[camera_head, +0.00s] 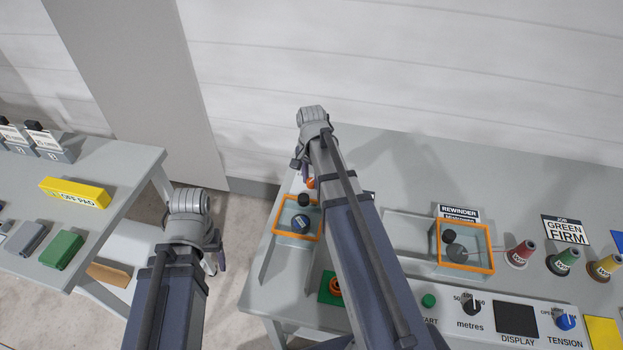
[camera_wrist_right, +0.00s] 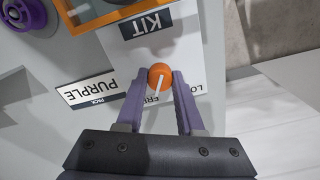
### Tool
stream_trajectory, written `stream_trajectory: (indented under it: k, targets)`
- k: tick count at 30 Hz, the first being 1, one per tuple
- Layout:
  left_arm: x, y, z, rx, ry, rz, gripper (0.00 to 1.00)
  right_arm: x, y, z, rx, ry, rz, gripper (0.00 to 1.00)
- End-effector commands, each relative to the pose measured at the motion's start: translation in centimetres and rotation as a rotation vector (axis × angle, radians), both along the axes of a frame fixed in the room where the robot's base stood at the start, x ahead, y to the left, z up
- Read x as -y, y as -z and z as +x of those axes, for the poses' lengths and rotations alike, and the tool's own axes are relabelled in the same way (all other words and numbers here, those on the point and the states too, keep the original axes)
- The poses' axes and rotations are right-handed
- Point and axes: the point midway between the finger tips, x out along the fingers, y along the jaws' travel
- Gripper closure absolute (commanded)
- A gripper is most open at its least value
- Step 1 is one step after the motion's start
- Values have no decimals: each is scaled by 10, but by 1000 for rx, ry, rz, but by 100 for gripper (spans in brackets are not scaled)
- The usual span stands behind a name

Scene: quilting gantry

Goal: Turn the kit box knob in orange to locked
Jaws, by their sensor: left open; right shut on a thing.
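The orange kit box knob (camera_wrist_right: 160,77) sits on a white plate marked KIT (camera_wrist_right: 147,27). In the right wrist view its white pointer line points down toward the partly hidden letters "FRE"; the letters "LO" show to the right. My right gripper (camera_wrist_right: 163,82) is shut on the knob, with a purple finger on each side. In the head view the knob (camera_head: 310,183) is a small orange spot beside my right gripper (camera_head: 302,170), near an orange-rimmed box (camera_head: 282,233). My left gripper (camera_head: 217,262) is open and empty, away from the table.
A PURPLE pack card (camera_wrist_right: 88,90) lies beside the plate. A second orange-rimmed box (camera_head: 466,266), thread cones (camera_head: 520,254) and a control panel (camera_head: 483,313) stand to the right. A left table (camera_head: 100,180) holds a yellow block (camera_head: 75,192). A gap separates the tables.

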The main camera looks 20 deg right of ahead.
Motion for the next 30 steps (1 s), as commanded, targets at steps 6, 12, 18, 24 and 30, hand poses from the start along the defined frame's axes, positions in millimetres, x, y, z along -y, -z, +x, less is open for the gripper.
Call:
stream_trajectory:
  k: [6,12,18,24,30]
  targets:
    - [0,0,0,0,0,0,31,0,0,0,0,0,0,100]
    - [0,0,0,0,0,0,31,0,0,0,0,0,0,100]
    - [0,0,0,0,0,0,31,0,0,0,0,-27,0,100]
    - [0,0,0,0,0,0,31,0,0,0,0,-130,0,100]
    - [0,0,0,0,0,0,31,0,0,0,0,-305,0,100]
